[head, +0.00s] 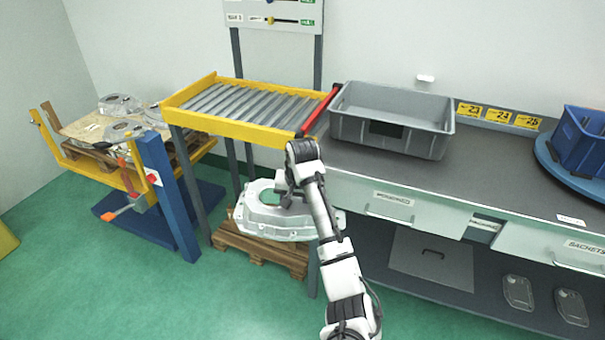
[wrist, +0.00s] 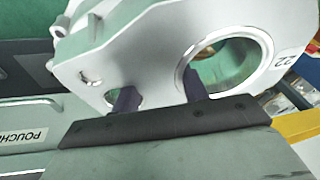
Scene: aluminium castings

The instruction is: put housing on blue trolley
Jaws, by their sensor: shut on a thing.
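The housing (head: 275,222) is a silver-grey aluminium casting with a large round opening. My gripper (head: 288,196) is shut on it and holds it in the air in front of the roller stand. In the wrist view the housing (wrist: 140,45) fills the upper middle, with a large round hole and a smaller one. The dark fingers of my gripper (wrist: 160,96) reach to the casting between and at these holes; their tips are partly hidden. A blue post with a blue base (head: 165,195) stands at the left by a yellow frame; I cannot tell whether this is the blue trolley.
A yellow-edged roller stand (head: 250,103) stands behind the housing, a wooden pallet (head: 258,250) on the floor below. More castings (head: 121,104) lie on the left yellow frame. The workbench (head: 480,170) carries a grey crate (head: 391,120) and a blue bin (head: 580,142). Front-left floor is clear.

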